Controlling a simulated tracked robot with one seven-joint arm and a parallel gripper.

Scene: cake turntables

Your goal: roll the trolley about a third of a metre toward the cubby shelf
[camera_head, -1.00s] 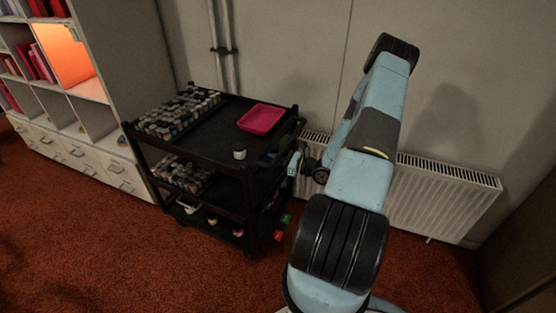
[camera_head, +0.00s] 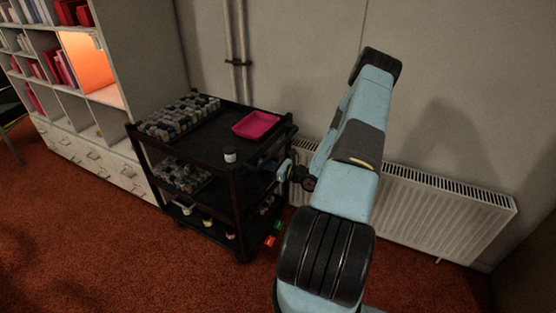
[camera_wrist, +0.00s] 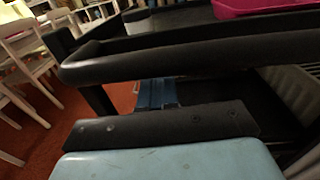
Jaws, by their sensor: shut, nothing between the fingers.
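The black three-tier trolley (camera_head: 236,172) stands against the wall, its left end close in front of the cubby shelf (camera_head: 130,48) in the head view. Its top holds rows of small jars (camera_head: 178,117), a pink tray (camera_head: 256,125) and a single jar (camera_head: 230,155). My gripper (camera_head: 284,171) is shut and empty at the trolley's right end, just below the top deck. In the wrist view the trolley's black end rail (camera_wrist: 180,63) crosses ahead of my gripper. Whether my fingers touch the trolley cannot be made out.
A white radiator (camera_head: 440,210) runs along the wall behind my arm. A vertical pipe (camera_head: 236,64) is on the wall behind the trolley. Red and green items (camera_head: 269,241) show at the trolley's lower right. Red carpet (camera_head: 110,240) is open in front. White chairs (camera_wrist: 30,52) show in the wrist view.

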